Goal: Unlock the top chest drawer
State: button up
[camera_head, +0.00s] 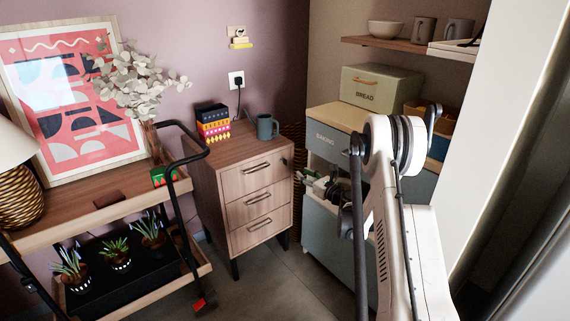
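The wooden chest (212,199) stands against the wall with three drawers. Its top drawer (258,175) looks closed, with a dark bar handle (257,168). A small dark spot (284,161) near the top drawer's right end may be the lock or a key; it is too small to tell. White and dark parts just right of the chest look like my gripper (308,180), close to the drawer's right edge. Its fingers are too small to make out, and I cannot tell whether it touches anything.
A dark mug (267,127) and stacked patterned boxes (213,122) stand on the chest. A black-framed trolley (113,208) with plants is at left. A blue-grey cabinet (328,246) stands at right, behind my arm. Grey floor (270,280) is clear before the chest.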

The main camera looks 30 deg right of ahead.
aim_at(285, 161)
jog(key=b+x, duration=0.3)
jog(key=x, duration=0.9)
jog(key=shift+w+a, duration=0.15)
jog(key=shift+w, duration=0.15)
jog(key=shift+c, duration=0.4)
grip_shut()
